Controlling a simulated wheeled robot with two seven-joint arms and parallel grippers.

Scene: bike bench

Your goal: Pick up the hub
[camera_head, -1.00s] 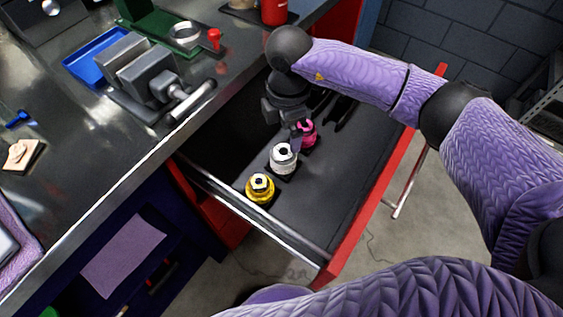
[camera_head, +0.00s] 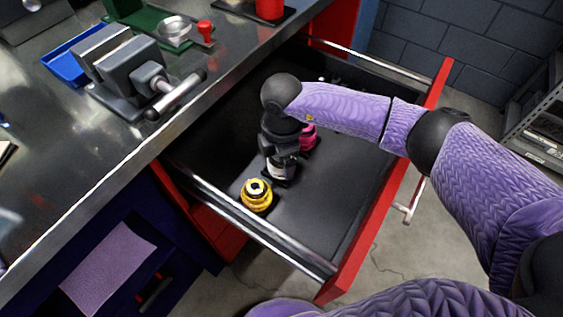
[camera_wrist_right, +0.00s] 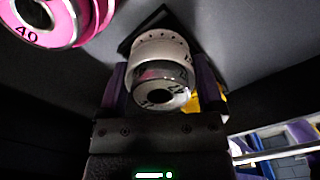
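Several spool-shaped parts that look like hubs stand in the open drawer. The white hub (camera_head: 277,173) is mostly hidden under my right gripper in the head view; in the right wrist view the white hub (camera_wrist_right: 160,60) stands upright on a dark base. My right gripper (camera_head: 279,165) points down over it, and its purple fingers (camera_wrist_right: 163,88) are on both sides of the hub, apart from each other. I see no clear grip on it. A yellow hub (camera_head: 257,196) stands nearer, and a pink hub (camera_head: 309,136) stands behind. My left gripper is not in view.
The drawer's red front (camera_head: 388,190) and metal side rail (camera_head: 235,213) bound the space. The workbench (camera_head: 100,170) overhangs on the left, with a grey vise (camera_head: 135,75) on it. The drawer floor toward its front is clear.

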